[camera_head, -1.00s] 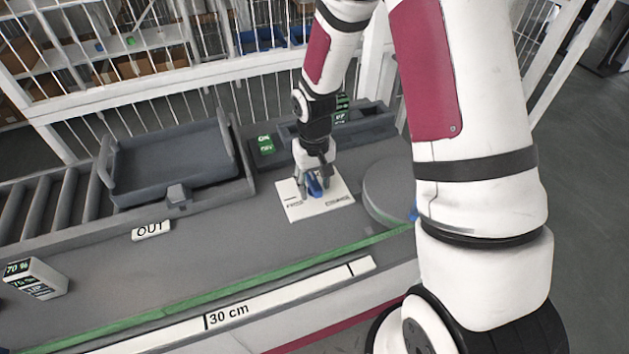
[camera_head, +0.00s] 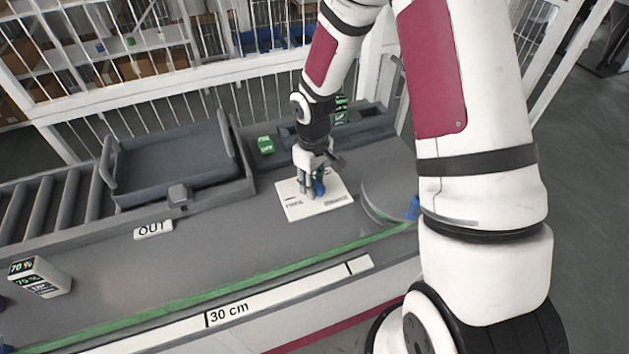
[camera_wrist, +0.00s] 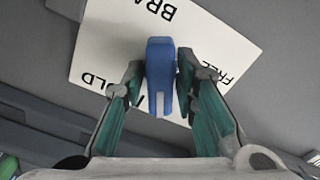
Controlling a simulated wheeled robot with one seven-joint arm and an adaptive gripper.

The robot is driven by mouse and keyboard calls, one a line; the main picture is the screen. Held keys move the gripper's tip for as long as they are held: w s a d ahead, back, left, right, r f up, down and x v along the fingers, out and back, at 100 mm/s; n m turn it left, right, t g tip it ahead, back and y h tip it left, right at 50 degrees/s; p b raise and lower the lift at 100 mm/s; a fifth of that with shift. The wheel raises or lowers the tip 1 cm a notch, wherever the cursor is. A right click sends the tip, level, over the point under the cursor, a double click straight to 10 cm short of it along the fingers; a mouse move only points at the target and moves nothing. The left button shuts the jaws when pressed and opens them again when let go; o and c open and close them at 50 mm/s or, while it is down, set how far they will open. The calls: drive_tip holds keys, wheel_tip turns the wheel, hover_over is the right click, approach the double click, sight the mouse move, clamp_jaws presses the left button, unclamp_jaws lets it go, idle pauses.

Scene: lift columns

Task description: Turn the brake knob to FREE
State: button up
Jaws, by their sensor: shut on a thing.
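The blue brake knob (camera_head: 319,187) stands on a white label plate (camera_head: 303,215) on the grey bench. In the wrist view the knob (camera_wrist: 160,66) is upright in the picture, with a pale slot at its lower end. The plate (camera_wrist: 100,42) shows part of BRAKE at the top, the end of HOLD at the left and FREE at the right. My gripper (camera_head: 312,190) is over the plate. In the wrist view my gripper (camera_wrist: 158,76) is shut on the knob, one finger on each side. The knob's exact pointing direction is hard to tell.
A grey tray (camera_head: 170,160) sits left of the plate beside rollers, with an OUT label (camera_head: 153,229) in front. A round grey disc (camera_head: 390,195) lies close right of the plate. A display block (camera_head: 40,277) is at far left.

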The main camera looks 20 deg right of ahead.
drive_tip(key=shift+n, duration=0.5)
drive_tip(key=n+p, duration=0.1)
drive_tip(key=n, duration=0.4)
drive_tip(key=shift+n, duration=0.7)
drive_tip(key=n, duration=0.5)
drive_tip(key=shift+p, duration=0.35)
drive_tip(key=o, duration=0.8)
drive_tip(key=shift+r, duration=0.1)
